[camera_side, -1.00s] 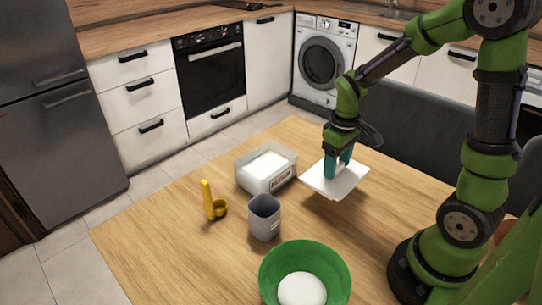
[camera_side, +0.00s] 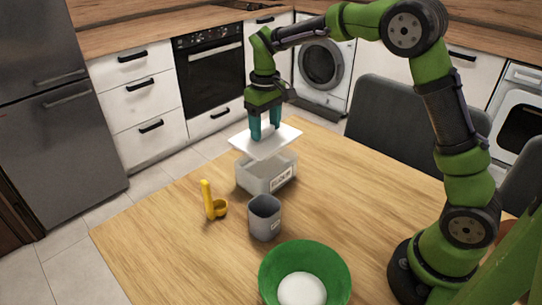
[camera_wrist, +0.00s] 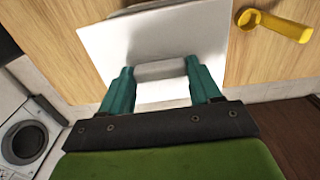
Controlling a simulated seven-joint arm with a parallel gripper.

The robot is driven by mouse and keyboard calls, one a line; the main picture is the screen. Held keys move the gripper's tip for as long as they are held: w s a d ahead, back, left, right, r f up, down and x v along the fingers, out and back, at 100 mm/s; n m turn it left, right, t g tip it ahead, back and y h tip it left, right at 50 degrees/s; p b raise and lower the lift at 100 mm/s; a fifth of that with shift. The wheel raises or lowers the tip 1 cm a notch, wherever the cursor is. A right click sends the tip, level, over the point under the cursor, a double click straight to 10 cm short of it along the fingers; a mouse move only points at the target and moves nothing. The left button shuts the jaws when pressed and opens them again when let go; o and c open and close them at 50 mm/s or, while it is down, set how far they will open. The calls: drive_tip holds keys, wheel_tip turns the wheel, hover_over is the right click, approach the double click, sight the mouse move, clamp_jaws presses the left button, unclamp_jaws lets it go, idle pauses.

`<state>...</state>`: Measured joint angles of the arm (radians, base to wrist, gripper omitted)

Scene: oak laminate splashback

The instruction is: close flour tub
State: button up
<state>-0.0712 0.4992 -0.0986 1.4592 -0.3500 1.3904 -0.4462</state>
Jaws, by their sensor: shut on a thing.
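The flour tub (camera_side: 255,180) is a pale, translucent rectangular tub with a label on its front, standing on the wooden table. My gripper (camera_side: 264,136) is shut on the tub's white square lid (camera_side: 277,146) and holds it roughly level above the tub. A gap shows between lid and rim, so the lid is not seated. The lid hides most of the tub's opening and the flour inside.
A yellow scoop (camera_side: 209,203) lies left of the tub and also shows in the wrist view (camera_wrist: 280,24). A grey cup (camera_side: 264,220) stands in front of the tub. A green bowl (camera_side: 268,270) with white contents is nearer the camera.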

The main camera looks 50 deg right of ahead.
sight(266, 136)
drive_tip(key=shift+s+f, duration=0.1)
drive_tip(key=shift+f, duration=2.15)
drive_tip(key=shift+f, duration=0.8)
idle(0.6)
drive_tip(key=o, duration=1.2)
drive_tip(key=shift+o, duration=0.2)
drive_tip(key=shift+r, duration=3.5)
drive_tip(key=shift+c, duration=0.2)
